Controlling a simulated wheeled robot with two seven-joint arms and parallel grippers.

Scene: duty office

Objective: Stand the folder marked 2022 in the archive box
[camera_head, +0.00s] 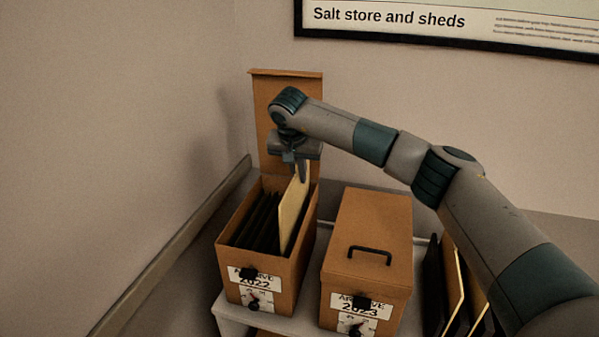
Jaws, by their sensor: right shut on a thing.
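The archive box (228,270) labelled 2022 stands on the left with its lid (263,120) raised at the back. Several dark folders (258,222) stand inside its left part. My right gripper (301,170) is above the right part of this box, pointing down, and is shut on a tan folder (292,215). The folder is upright, with its lower part inside the box. I cannot see its lower edge or read a mark on it. My left gripper is not in view.
A closed archive box (373,232) labelled 2023, with a black handle on its lid, stands close on the right. Both boxes are on a pale shelf (306,310). More folders (450,280) stand at the right, partly behind my right arm. Walls rise behind and left.

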